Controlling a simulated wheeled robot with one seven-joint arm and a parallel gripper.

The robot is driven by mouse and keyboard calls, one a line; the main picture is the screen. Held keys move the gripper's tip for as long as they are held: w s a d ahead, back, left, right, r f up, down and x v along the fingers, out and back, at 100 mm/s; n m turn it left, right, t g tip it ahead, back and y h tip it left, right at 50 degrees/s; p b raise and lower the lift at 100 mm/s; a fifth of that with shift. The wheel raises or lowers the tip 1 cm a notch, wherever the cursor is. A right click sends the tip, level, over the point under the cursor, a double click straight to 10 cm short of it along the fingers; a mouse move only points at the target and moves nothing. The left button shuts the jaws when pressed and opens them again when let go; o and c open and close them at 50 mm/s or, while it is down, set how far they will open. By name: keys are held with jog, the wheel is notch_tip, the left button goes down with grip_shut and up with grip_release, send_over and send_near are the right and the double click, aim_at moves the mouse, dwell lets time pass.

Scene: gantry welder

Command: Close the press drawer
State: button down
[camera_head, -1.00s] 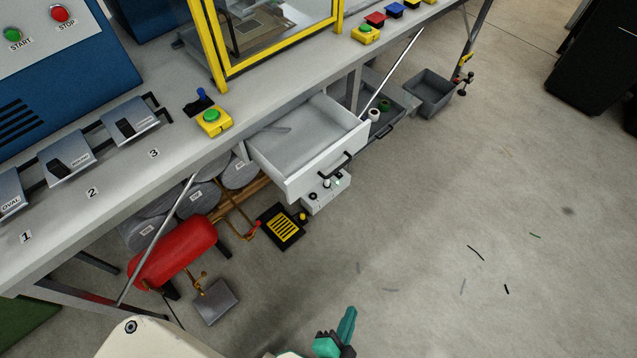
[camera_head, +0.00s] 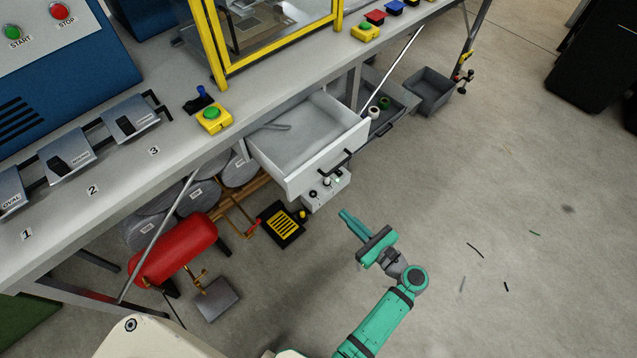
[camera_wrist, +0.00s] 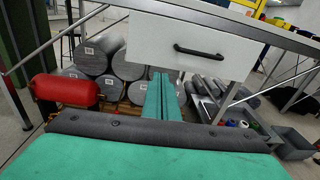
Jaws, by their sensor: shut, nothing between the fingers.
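The white press drawer (camera_head: 318,153) is pulled out from under the workbench in the head view, with its inside showing from above. A black bar handle (camera_head: 335,163) is on its front face. In the wrist view the drawer front (camera_wrist: 150,42) and its handle (camera_wrist: 198,51) are ahead and above. My gripper (camera_head: 345,215) is shut and empty, apart from the drawer, in front of and lower than its front in the head view. Its teal fingers (camera_wrist: 160,98) show side by side in the wrist view, below the drawer front.
A red tank (camera_head: 175,250) and grey cylinders (camera_head: 200,192) are under the bench.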

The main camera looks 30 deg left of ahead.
notch_tip(320, 180, up, 2)
jog(key=y, duration=0.1)
send_near(311, 176)
jog(key=shift+g, duration=0.3)
jog(key=x, duration=0.6)
jog(key=shift+a, duration=0.2)
jog(key=shift+w, duration=0.1)
jog(key=shift+w, duration=0.1)
